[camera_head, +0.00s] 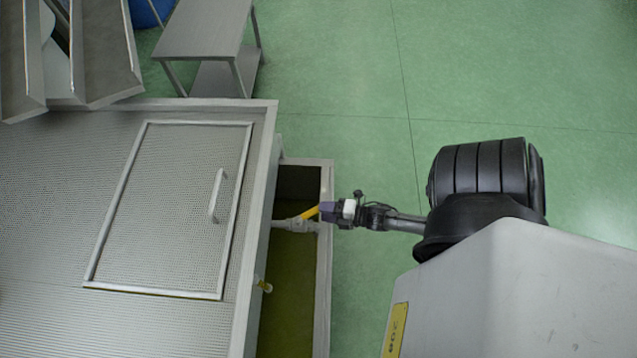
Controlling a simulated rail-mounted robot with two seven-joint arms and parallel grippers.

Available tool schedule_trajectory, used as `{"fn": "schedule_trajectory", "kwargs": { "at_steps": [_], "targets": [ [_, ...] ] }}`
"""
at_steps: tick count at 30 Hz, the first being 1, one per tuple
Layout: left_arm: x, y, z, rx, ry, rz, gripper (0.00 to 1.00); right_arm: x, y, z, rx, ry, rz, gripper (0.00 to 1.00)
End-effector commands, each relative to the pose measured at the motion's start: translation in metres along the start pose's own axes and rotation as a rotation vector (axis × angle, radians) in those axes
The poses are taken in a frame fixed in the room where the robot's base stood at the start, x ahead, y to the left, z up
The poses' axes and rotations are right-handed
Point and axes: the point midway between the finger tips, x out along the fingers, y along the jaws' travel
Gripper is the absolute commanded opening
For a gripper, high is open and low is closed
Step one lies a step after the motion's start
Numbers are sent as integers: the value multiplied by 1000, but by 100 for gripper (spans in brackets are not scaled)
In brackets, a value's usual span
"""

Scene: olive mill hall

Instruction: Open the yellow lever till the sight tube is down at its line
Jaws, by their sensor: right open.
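The yellow lever (310,212) sits on a pale valve and pipe (292,224) at the right side of the metal tank (262,190). My right gripper (326,211) comes in from the right, with its open fingers at the lever's outer end. I cannot tell whether they touch it. A small pale fitting with a yellowish part (264,286) stands out from the tank side below the valve; it may be the sight tube seen from above. No level or line can be read on it. My left gripper is not in view.
An open trough (326,280) with olive-green content lies under the valve. A mesh lid with a handle (217,195) is on the tank top. A metal table (203,30) stands at the back, with metal chutes (105,50) at the upper left. The green floor at the right is clear.

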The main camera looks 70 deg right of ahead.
Motion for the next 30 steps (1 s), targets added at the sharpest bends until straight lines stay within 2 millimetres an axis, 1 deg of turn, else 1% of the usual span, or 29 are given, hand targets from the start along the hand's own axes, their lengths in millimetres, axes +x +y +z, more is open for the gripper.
{"fn": "schedule_trajectory", "kwargs": {
  "at_steps": [1, 6, 12, 15, 21, 30],
  "targets": [
    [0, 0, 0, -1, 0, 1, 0, -13, -1, 0, 1, -1, -4, 41],
    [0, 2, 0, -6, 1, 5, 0, -47, -1, 0, 1, -1, -3, 41],
    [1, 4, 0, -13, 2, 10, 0, -80, -1, 0, 1, -1, -2, 41],
    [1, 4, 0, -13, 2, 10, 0, -92, -1, 0, 1, -1, -2, 41],
    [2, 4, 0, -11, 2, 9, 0, -104, 0, 0, 0, 0, 0, 41],
    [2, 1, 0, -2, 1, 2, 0, -107, 0, 0, 0, 0, 0, 41]
  ]
}}
